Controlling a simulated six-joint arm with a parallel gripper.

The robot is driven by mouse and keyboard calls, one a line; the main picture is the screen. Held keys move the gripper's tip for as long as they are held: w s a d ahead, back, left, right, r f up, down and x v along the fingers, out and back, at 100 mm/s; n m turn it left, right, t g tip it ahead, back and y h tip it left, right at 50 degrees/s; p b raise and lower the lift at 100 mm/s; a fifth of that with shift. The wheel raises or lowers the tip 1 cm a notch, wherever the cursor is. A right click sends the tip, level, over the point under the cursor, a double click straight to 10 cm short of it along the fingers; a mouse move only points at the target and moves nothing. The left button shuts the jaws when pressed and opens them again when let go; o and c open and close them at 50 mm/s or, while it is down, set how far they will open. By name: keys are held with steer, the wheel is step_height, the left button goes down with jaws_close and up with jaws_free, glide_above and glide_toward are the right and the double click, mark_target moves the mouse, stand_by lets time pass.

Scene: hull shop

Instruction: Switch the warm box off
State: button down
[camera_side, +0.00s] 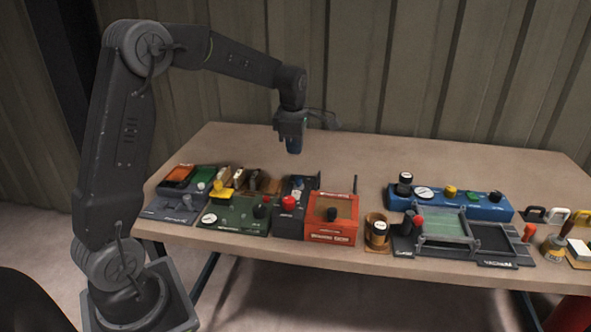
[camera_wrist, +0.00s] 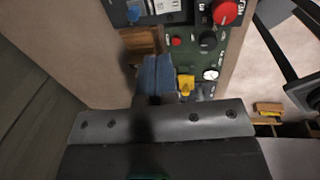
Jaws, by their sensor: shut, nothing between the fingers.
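An orange box (camera_side: 345,206) with a window in its top stands at the front middle of the bench in the side view. It looks like the warm box, though its lettering is too small to read surely. A black knob (camera_side: 331,214) sits on it, and its setting cannot be told. The box does not show in the wrist view. My gripper (camera_side: 294,147) is shut and empty, pointing down above the bench, behind and well above the box. Its blue fingers also show closed together in the wrist view (camera_wrist: 157,75).
Left of the box are a dark unit with a red button (camera_side: 288,203) and a green panel (camera_side: 235,215). Right of it are a wooden block with a round cap (camera_side: 378,229) and a blue panel (camera_side: 450,205). The bench's back half (camera_side: 350,150) is clear.

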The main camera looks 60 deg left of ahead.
mark_target(296, 193)
steer(key=f, duration=0.4)
steer(key=w+a+f, duration=0.1)
steer(key=f, duration=0.9)
steer(key=shift+w+a, duration=0.15)
steer(key=shift+w+a+f+g, duration=0.1)
steer(key=shift+a+f+g, duration=0.05)
steer(key=shift+f+g, duration=0.15)
